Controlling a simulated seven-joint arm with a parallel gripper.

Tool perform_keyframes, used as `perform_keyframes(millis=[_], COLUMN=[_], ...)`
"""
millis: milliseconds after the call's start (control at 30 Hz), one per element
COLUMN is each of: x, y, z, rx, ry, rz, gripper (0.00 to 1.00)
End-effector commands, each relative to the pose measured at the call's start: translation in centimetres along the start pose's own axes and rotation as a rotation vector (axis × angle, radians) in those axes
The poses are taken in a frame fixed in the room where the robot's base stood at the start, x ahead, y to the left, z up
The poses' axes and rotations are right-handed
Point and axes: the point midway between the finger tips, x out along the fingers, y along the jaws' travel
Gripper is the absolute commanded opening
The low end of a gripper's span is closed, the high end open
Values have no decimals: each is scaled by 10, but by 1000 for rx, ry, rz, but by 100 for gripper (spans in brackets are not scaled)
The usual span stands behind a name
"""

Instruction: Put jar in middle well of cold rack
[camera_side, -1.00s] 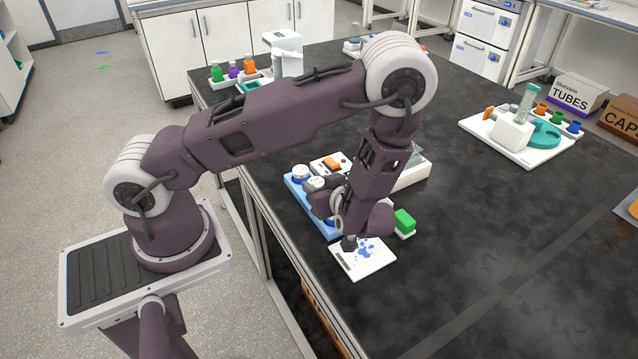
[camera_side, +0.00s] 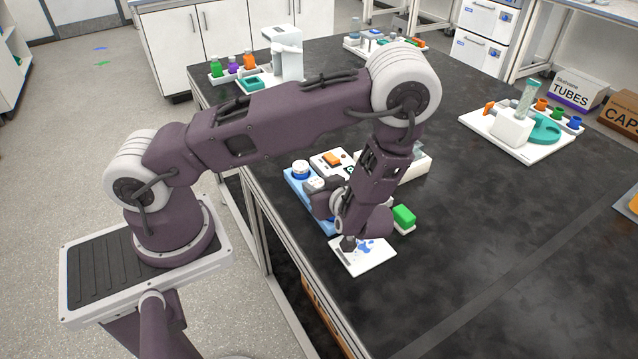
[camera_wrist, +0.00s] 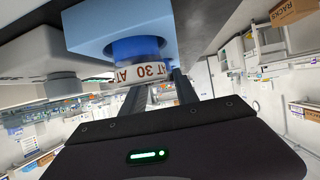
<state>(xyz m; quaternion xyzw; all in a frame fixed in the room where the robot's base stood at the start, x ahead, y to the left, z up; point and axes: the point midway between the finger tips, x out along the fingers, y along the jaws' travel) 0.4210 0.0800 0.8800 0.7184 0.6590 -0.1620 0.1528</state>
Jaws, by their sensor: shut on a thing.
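The jar (camera_wrist: 137,50) shows in the wrist view as a deep blue round body with a white lettered band, seen upside down or tilted. The fingertips of my gripper (camera_wrist: 160,88) meet it at the band, and the jaws are shut on it. A light blue block, apparently the cold rack (camera_wrist: 165,14), lies against the jar's far end; I cannot tell how deep the jar sits. In the side view the light blue cold rack (camera_side: 292,187) stands near the table's left edge. A white-topped jar (camera_side: 300,169) is at its far end. My wrist hides its near part and the fingertips.
A white card with blue marks (camera_side: 366,262) lies in front of the rack. A green block (camera_side: 403,216) is to the right, and a white unit with an orange part (camera_side: 332,160) is behind. The dark table at right front is clear.

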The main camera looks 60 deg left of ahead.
Motion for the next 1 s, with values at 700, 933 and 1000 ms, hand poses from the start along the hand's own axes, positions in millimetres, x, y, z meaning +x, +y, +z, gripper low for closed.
perform_keyframes(millis=[700,933,1000], x=[1,1,1], y=[0,0,0], z=[2,2,1], rx=[0,0,0], ry=[0,0,0], rz=[0,0,0], gripper=[76,76,76])
